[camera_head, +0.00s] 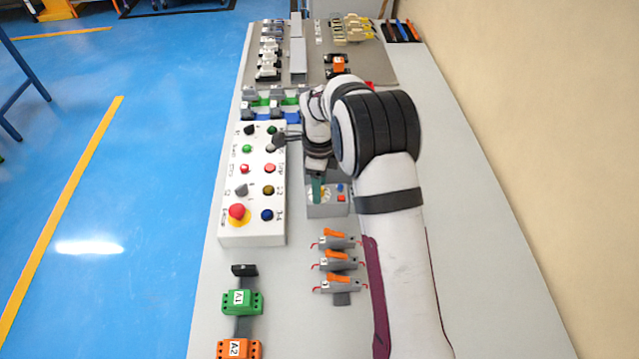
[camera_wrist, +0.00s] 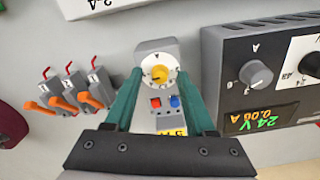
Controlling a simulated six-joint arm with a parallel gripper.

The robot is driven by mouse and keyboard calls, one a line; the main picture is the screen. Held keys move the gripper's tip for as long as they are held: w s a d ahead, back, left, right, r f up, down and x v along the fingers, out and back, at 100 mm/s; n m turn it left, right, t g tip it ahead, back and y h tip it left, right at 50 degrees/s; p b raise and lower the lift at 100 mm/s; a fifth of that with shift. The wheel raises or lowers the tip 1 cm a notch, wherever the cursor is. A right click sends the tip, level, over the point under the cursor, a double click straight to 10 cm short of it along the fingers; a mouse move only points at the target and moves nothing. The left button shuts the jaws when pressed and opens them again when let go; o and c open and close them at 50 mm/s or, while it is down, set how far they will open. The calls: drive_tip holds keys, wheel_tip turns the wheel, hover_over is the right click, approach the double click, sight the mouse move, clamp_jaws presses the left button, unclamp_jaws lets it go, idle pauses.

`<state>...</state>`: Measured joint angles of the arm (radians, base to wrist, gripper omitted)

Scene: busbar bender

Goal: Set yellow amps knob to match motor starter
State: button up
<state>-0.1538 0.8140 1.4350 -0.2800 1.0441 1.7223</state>
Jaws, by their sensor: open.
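The motor starter is a grey box (camera_head: 328,209) partly behind my gripper in the head view. In the wrist view its grey body (camera_wrist: 168,48) carries a white round dial with a yellow knob (camera_wrist: 160,75) at its middle. The dial markings are too small to read. A red button, a blue button and a yellow label, partly cut off by my gripper, show below the dial. My gripper (camera_wrist: 158,73) is open, its two green fingers on either side of the dial, with space between them and the knob. It also shows in the head view (camera_head: 318,188).
A power supply (camera_wrist: 290,75) with a grey knob and a lit display stands to the right in the wrist view. Several orange-levered devices (camera_head: 338,263) stand in front of the starter. A white button panel (camera_head: 253,185) lies to its left. Bare table (camera_head: 490,260) lies right of my arm.

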drive_tip(key=shift+r, duration=0.1)
wheel_tip(320, 180, up, 16)
drive_tip(key=shift+f, duration=0.2)
drive_tip(key=s+d+r+n, duration=0.2)
drive_tip(key=s+n, duration=0.1)
drive_tip(key=s, duration=0.4)
drive_tip(key=s+d+r+n, duration=0.1)
drive_tip(key=s+r+n, duration=0.25)
drive_tip(key=s, duration=0.45)
drive_tip(key=s+f+n+y, duration=0.1)
drive_tip(key=s+f+n, duration=0.2)
drive_tip(key=s, duration=0.6)
drive_tip(key=s+f+n, duration=0.3)
drive_tip(key=s+n, duration=0.3)
drive_tip(key=s, duration=0.4)
drive_tip(key=shift+d+y, duration=0.4)
drive_tip(key=shift+d, duration=0.05)
